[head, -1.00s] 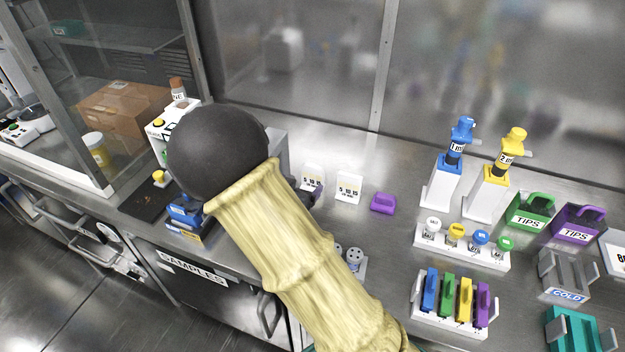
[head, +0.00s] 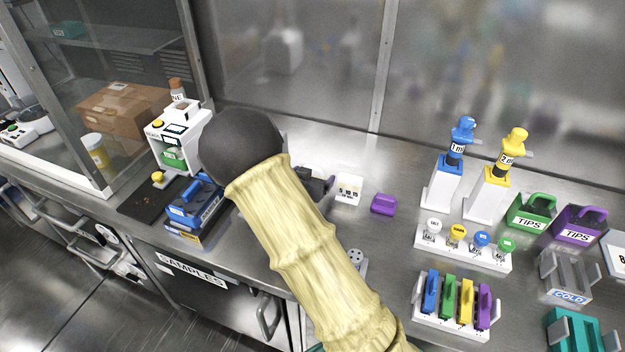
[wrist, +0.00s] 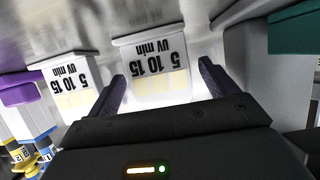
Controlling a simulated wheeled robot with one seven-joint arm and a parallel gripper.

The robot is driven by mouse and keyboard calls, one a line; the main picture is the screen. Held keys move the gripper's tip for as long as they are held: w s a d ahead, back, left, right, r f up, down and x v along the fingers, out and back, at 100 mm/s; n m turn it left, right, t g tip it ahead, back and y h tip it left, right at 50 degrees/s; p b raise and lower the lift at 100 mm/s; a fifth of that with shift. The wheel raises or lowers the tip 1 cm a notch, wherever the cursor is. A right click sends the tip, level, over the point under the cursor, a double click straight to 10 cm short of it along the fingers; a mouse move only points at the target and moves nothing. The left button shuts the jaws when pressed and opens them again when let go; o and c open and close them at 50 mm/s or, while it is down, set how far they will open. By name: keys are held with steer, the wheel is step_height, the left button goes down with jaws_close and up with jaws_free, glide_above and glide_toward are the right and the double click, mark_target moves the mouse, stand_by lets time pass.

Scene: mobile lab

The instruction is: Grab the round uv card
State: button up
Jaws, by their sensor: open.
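Two white cards marked "5 10 15 UV min" stand on the bench. In the wrist view one card (wrist: 157,58) is between the fingertips of my gripper (wrist: 162,72), with a finger on each side. The other card (wrist: 62,75) stands to its left. I cannot tell from the print which is the round one. My gripper is open, and no grip on the card shows. In the head view the gripper (head: 318,187) is largely behind my arm, just left of the visible card (head: 348,188). The card between the fingers is mostly hidden there.
A purple block (head: 383,204) lies right of the visible card. A blue rack (head: 194,205) and a white machine (head: 178,140) are to the left. Pipettes on stands (head: 445,185), a row of capped vials (head: 463,250) and tip boxes (head: 531,211) occupy the right.

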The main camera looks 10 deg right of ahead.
steer(key=shift+w+d+f, duration=0.1)
steer(key=shift+w+d, duration=0.05)
steer(key=shift+w, duration=0.1)
stand_by(0.3)
steer(key=c, duration=1.1)
steer(key=shift+o, duration=0.2)
step_height(320, 180, up, 10)
steer(key=shift+r+p, duration=0.1)
steer(key=shift+p, duration=0.85)
